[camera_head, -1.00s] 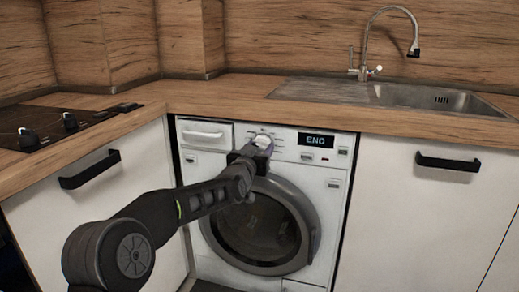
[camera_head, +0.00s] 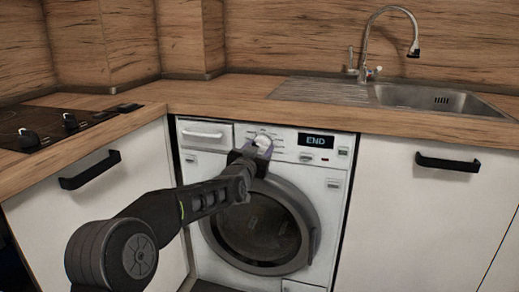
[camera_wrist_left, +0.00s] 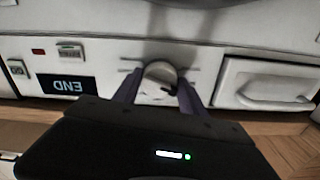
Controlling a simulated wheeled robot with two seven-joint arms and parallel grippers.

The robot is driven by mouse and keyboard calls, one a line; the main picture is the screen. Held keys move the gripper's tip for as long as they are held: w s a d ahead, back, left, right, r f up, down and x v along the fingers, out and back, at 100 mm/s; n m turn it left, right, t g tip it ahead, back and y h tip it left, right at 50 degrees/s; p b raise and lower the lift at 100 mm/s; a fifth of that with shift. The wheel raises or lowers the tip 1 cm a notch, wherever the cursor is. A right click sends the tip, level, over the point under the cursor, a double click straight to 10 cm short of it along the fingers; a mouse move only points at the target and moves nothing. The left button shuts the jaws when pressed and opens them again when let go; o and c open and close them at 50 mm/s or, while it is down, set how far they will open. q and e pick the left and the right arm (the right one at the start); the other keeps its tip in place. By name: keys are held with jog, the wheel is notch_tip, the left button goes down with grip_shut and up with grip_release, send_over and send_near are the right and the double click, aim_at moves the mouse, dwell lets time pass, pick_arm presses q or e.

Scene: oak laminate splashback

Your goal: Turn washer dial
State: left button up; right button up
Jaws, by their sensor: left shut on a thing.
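The white washer (camera_head: 330,185) stands under the counter, its round door closed. Its display (camera_head: 316,140) reads END. The washer dial (camera_head: 263,141) is on the panel left of the display, partly hidden by my left gripper (camera_head: 260,149). In the left wrist view the picture is upside down; the round white dial (camera_wrist_left: 158,78) sits between the two fingers of my left gripper (camera_wrist_left: 158,90). The gripper is shut on the dial, one finger on each side. My right gripper is in neither view.
The detergent drawer (camera_head: 204,133) is left of the dial. The wooden counter (camera_head: 215,97) overhangs just above the panel. A cooktop with knobs (camera_head: 50,127) is at the left, a sink (camera_head: 435,98) at the right. Cabinet handles (camera_head: 447,164) stick out on both sides.

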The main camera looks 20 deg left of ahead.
pick_arm(q)
jog(key=m, duration=0.7)
jog(key=m+b, duration=0.2)
jog(key=m, duration=0.1)
jog(key=shift+a+m, duration=0.1)
jog(key=shift+m, duration=0.2)
jog(key=shift+m+b, duration=0.7)
jog(key=shift+m, duration=1)
jog(key=o, duration=1.4)
jog(key=shift+r, duration=0.1)
